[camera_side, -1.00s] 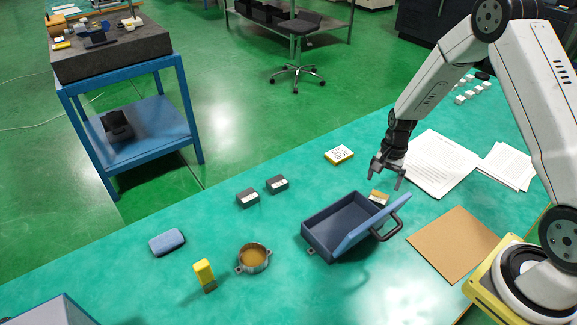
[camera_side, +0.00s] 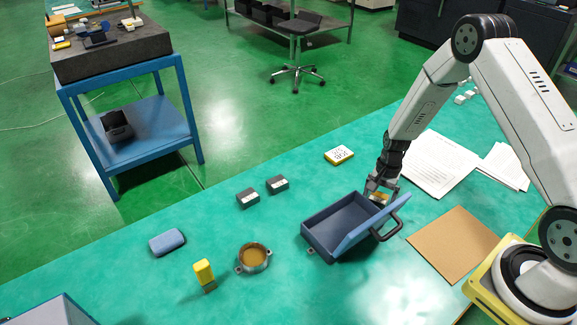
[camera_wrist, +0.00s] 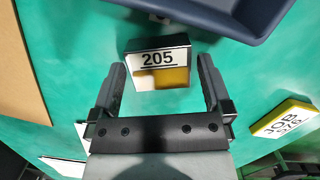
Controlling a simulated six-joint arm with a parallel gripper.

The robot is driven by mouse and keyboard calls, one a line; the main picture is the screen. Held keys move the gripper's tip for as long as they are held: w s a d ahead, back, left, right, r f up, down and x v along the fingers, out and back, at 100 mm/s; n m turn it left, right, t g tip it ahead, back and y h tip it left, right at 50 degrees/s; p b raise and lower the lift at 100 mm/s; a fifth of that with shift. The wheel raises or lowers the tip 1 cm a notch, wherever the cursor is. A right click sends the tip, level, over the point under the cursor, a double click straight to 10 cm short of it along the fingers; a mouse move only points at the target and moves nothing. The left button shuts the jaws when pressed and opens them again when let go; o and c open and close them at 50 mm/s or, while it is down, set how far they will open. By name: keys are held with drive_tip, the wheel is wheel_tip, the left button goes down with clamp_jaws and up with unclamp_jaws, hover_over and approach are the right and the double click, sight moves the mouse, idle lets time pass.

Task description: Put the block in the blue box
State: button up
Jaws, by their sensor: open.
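A small block (camera_wrist: 158,64) with a white label reading 205 and a gold-coloured front sits on the teal table. In the side view the block (camera_side: 379,197) is partly hidden behind the box's lid and my gripper. My gripper (camera_wrist: 161,70) is open, with one finger on each side of the block; I cannot tell whether they touch it. In the side view my gripper (camera_side: 381,191) is low over the block. The blue box (camera_side: 318,234) stands open and empty just left of it, its lid tilted out to the right. The box's edge (camera_wrist: 236,30) shows in the wrist view.
A yellow-edged JOB tag (camera_side: 339,155) lies behind the box. Two dark labelled blocks (camera_side: 277,184), a round metal cup (camera_side: 253,258), a yellow-topped piece (camera_side: 204,272) and a blue pouch (camera_side: 167,242) lie to the left. Papers (camera_side: 441,163) and a brown sheet (camera_side: 455,243) lie right.

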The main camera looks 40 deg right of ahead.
drive_tip(key=shift+f, duration=0.3)
clamp_jaws()
idle(0.5)
